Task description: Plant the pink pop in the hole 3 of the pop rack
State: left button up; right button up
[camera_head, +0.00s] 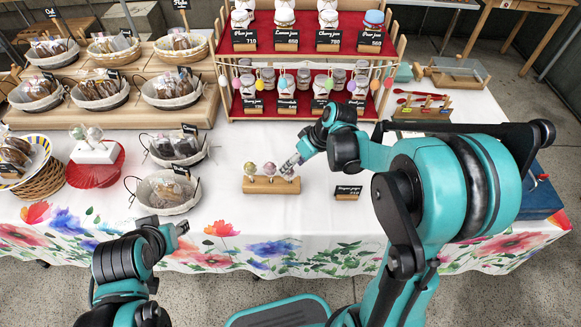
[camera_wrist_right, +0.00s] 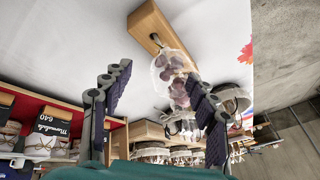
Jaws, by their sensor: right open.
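The wooden pop rack (camera_head: 271,186) stands on the white table, with two round wrapped pops rising from its left and middle parts. The middle pop (camera_head: 269,169) looks pinkish, the left one (camera_head: 250,169) paler; which is the pink pop I cannot tell for sure. My right gripper (camera_head: 291,165) is over the rack's right end. In the right wrist view the gripper (camera_wrist_right: 160,88) is open, its fingers apart. A purple-pink wrapped pop (camera_wrist_right: 172,66) shows beyond the fingers, beside the rack (camera_wrist_right: 150,22). My left gripper (camera_head: 181,228) is at the table's front edge; its fingers are too small to read.
A white stand (camera_head: 94,153) with pops is at the left. A small dark sign (camera_head: 347,191) stands right of the rack. Baskets (camera_head: 167,191) lie to the left, and a red shelf of jars (camera_head: 300,104) stands behind. The cloth in front of the rack is clear.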

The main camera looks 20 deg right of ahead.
jog(key=v, duration=0.9)
jog(key=shift+r, duration=0.25)
jog(key=shift+s, duration=0.2)
jog(key=s+a+m+t+h, duration=0.1)
jog(key=s+m+t+h, duration=0.3)
jog(key=s, duration=1)
jog(key=shift+a+m, duration=0.25)
jog(key=shift+m, duration=0.45)
